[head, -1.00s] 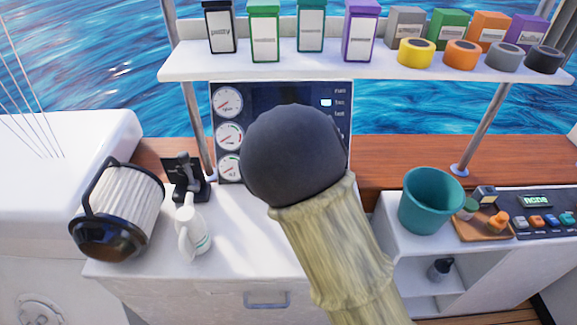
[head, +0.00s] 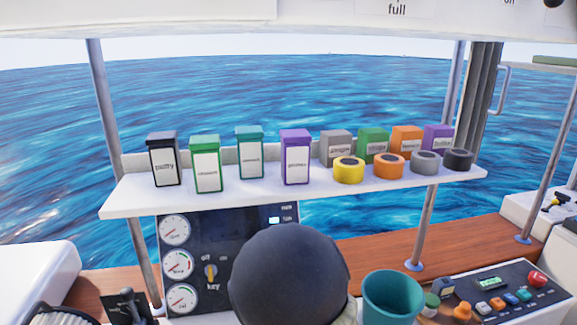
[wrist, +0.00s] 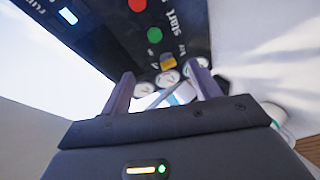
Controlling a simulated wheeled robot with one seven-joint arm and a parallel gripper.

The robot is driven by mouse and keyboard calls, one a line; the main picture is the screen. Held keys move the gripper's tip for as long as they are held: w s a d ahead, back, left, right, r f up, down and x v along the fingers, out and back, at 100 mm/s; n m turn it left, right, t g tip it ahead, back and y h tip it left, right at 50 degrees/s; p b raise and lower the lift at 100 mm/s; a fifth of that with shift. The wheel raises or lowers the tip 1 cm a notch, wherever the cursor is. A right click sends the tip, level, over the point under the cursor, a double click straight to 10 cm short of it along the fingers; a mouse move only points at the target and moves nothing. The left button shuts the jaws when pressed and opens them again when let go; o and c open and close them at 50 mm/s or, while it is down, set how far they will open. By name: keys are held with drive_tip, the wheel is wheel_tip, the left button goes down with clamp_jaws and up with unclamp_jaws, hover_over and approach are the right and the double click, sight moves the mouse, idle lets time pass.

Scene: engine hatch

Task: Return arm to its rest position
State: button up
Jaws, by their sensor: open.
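My gripper (wrist: 162,84) is open in the wrist view, its two dark fingers spread apart. Nothing is clearly held between them; whitish objects (wrist: 182,95) show beyond and between the fingers, too blurred to name. The dark rounded joint of my arm (head: 288,275) fills the lower middle of the head view, in front of the gauge panel (head: 215,225). The gripper itself is hidden from the head view. In the wrist view, a dark panel (wrist: 180,30) with a red and a green button lies past the fingertips.
A white shelf (head: 130,203) with several labelled boxes and tape rolls spans above the gauge panel. A teal bucket (head: 392,297) stands just right of my arm joint, beside a control board (head: 545,292). A wooden ledge (head: 380,247) and metal posts are behind.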

drive_tip(key=s+d+r+m+g+h+p, duration=0.1)
drive_tip(key=s+d+m+h+p, duration=0.15)
drive_tip(key=d+m, duration=0.45)
drive_tip(key=s+d+r+m+g+h+p, duration=0.15)
drive_tip(key=d+m+h, duration=0.3)
drive_tip(key=d, duration=0.55)
drive_tip(key=s+d+r+m+g+p, duration=0.1)
drive_tip(key=s+d+m+g, duration=0.1)
drive_tip(key=s+m, duration=0.2)
drive_tip(key=s+d+r+m+g+p, duration=0.1)
drive_tip(key=s+d+m+g, duration=0.2)
drive_tip(key=s, duration=0.7)
drive_tip(key=shift+s+d+r+m, duration=0.15)
drive_tip(key=shift+s+d+m, duration=0.2)
drive_tip(key=shift+m, duration=0.8)
